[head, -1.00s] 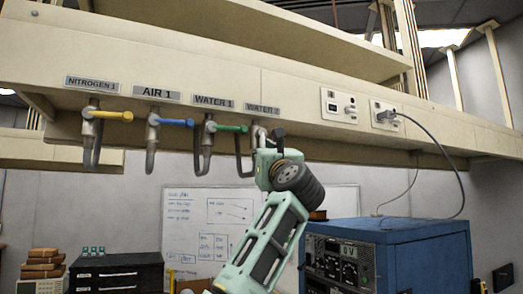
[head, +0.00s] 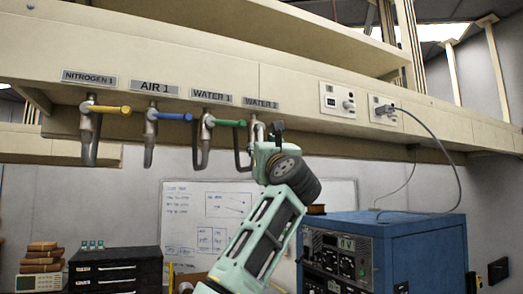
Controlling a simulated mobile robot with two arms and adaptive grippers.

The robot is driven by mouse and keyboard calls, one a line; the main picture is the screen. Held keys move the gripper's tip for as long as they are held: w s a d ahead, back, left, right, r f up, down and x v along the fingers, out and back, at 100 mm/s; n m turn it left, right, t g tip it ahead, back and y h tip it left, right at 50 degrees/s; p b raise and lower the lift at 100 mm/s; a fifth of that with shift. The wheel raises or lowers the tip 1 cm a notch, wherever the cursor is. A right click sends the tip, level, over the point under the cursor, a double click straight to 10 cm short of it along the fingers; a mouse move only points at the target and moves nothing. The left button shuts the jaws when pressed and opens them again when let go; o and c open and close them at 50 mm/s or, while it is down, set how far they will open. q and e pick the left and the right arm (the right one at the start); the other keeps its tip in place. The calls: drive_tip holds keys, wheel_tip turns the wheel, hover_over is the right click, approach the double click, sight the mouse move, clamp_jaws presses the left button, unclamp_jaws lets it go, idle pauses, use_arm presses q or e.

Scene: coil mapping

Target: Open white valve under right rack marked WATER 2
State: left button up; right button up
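The WATER 2 label (head: 261,103) is on the front board of the rack. Below it the top of the WATER 2 valve (head: 256,130) shows, with a dark curved hose at its left. My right gripper (head: 275,136) is up against this valve from below and right. The wrist and gripper body hide the valve's handle, so its colour and angle cannot be seen. The fingers are too small and covered to tell if they are open or shut on the handle. My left gripper is not in view.
To the left hang the NITROGEN 1 valve with a yellow handle (head: 110,109), the AIR 1 valve with a blue handle (head: 174,117) and the WATER 1 valve with a green handle (head: 229,123). A blue instrument box (head: 420,250) stands below right. A cable (head: 452,160) hangs from a socket.

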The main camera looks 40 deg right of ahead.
drive_tip(key=v, duration=1.2)
idle(0.5)
